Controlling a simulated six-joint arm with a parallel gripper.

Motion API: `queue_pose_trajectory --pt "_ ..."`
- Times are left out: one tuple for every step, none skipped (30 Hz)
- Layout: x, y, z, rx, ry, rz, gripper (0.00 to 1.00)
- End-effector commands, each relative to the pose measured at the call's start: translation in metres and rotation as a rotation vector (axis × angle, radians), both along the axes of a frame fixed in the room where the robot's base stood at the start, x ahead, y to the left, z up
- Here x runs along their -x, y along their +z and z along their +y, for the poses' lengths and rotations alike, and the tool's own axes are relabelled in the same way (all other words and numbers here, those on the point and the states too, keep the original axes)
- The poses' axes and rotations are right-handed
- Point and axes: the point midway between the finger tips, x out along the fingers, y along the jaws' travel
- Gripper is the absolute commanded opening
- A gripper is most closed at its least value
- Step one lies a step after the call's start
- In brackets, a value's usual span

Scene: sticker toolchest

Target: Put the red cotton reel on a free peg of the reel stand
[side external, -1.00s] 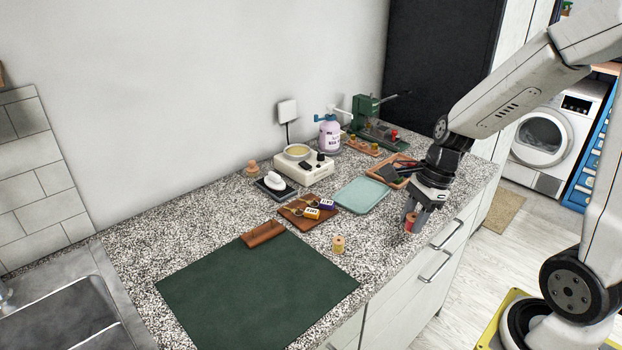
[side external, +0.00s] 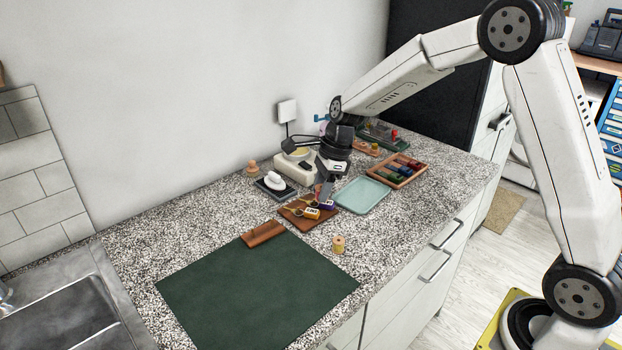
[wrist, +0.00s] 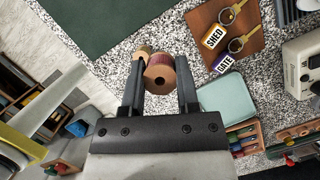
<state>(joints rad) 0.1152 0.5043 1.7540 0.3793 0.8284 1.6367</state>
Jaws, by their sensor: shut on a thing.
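The red cotton reel (wrist: 160,78) sits between the two fingers of my gripper (wrist: 159,68) in the wrist view, with its round wooden end and centre hole facing the camera. My gripper is shut on it. In the side view my gripper (side external: 323,191) hangs over the brown key board (side external: 293,220), and the reel there is mostly hidden by the fingers. A wooden stand (side external: 366,148), seemingly the reel stand, is at the back beside the green machine; my arm partly covers that area, and I cannot tell which pegs are free.
A yellowish reel (side external: 338,244) stands near the counter's front edge. A pale green tray (side external: 362,195) and a wooden tray (side external: 414,178) of coloured items lie to the right. A white box device (side external: 296,170) stands behind my gripper. The dark green mat (side external: 255,290) is clear.

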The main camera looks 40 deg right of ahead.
Motion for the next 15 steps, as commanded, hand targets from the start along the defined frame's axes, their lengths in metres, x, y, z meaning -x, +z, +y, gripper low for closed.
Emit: queue_pose_trajectory --pt "-0.011 -0.003 0.008 0.0 0.003 0.0 0.0" --pt "-0.017 -0.004 0.012 0.0 0.0 0.001 0.0" --pt "-0.025 -0.006 0.018 0.0 0.0 0.0 0.0" --pt "-0.031 -0.007 0.023 -0.001 -0.003 -0.001 0.0" --pt "-0.036 -0.009 0.027 -0.001 -0.004 0.0 0.0" --pt "-0.044 -0.01 0.034 -0.002 -0.006 -0.001 0.0" --pt "-0.049 -0.012 0.039 -0.002 -0.007 -0.001 0.0" --pt "-0.054 -0.014 0.044 -0.002 -0.009 -0.001 0.0" --pt "-0.061 -0.016 0.051 -0.002 -0.009 -0.001 0.0" --pt "-0.066 -0.018 0.056 -0.002 -0.012 0.0 0.0" --pt "-0.071 -0.019 0.061 -0.003 -0.013 -0.002 0.0" --pt "-0.077 -0.022 0.068 -0.003 -0.016 -0.002 0.0" --pt "-0.081 -0.023 0.074 -0.003 -0.017 -0.003 0.0" --pt "-0.085 -0.025 0.079 -0.003 -0.019 -0.002 0.0" --pt "-0.09 -0.027 0.085 -0.004 -0.02 -0.003 0.0"
